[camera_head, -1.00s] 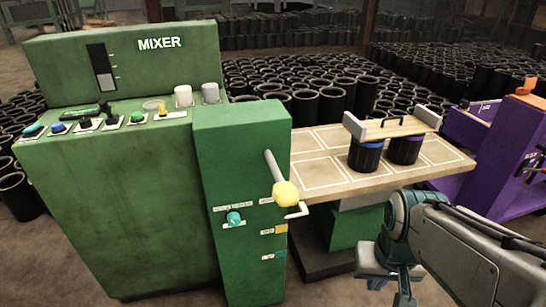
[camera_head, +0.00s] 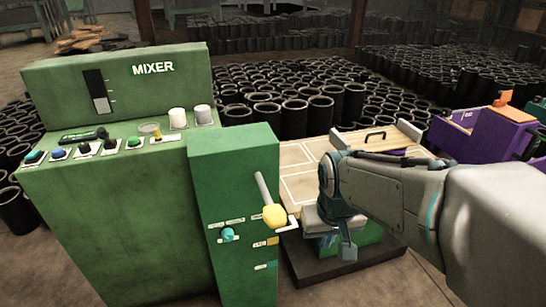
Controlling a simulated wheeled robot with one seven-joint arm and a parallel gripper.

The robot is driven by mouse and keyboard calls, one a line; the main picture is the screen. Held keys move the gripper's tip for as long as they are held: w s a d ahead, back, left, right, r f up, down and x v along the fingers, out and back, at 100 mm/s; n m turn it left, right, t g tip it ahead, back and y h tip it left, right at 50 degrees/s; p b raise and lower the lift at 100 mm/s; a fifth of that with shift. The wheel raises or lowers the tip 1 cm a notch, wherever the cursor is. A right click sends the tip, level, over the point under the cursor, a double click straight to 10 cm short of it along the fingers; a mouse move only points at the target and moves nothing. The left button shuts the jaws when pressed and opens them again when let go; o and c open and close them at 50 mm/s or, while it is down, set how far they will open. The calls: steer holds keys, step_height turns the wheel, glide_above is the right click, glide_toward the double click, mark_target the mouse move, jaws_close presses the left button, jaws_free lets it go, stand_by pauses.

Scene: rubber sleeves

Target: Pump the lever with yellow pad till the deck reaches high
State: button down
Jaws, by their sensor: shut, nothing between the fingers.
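The lever (camera_head: 262,190) is a grey rod on the right side of the green pedestal, angled down, with a yellow pad (camera_head: 274,217) at its lower end. The deck (camera_head: 299,187) is a pale tabletop with outlined rectangles, to the right of the lever, partly hidden behind my arm. My gripper (camera_head: 347,252) hangs pointing down, shut and empty, to the right of the yellow pad and apart from it. A small white bracket (camera_head: 292,224) sits just right of the pad.
The green mixer cabinet (camera_head: 105,215) with knobs stands left. A wooden tray (camera_head: 377,137) with a dark handle is on the deck. A purple machine (camera_head: 480,140) stands right. Black rubber sleeves (camera_head: 300,75) fill the floor behind. A dark base (camera_head: 350,265) lies under the deck.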

step_height(320, 180, up, 12)
steer(key=r+n+p, duration=0.1)
steer(key=n+p, duration=0.1)
steer(key=p, duration=0.8)
glide_above(273, 210)
steer(key=s+d, duration=0.2)
steer(key=s, duration=0.2)
steer(key=shift+w+a+f+t+y, duration=0.15)
steer(key=shift+w+a+t+y, duration=0.05)
steer(key=shift+a+t+y, duration=0.25)
steer(key=shift+f, duration=0.1)
steer(key=x, duration=0.8)
steer(key=s+p+x, duration=0.1)
steer(key=x, duration=0.3)
steer(key=shift+w+f, duration=0.15)
steer(key=shift+f, duration=0.85)
steer(key=shift+f, duration=0.1)
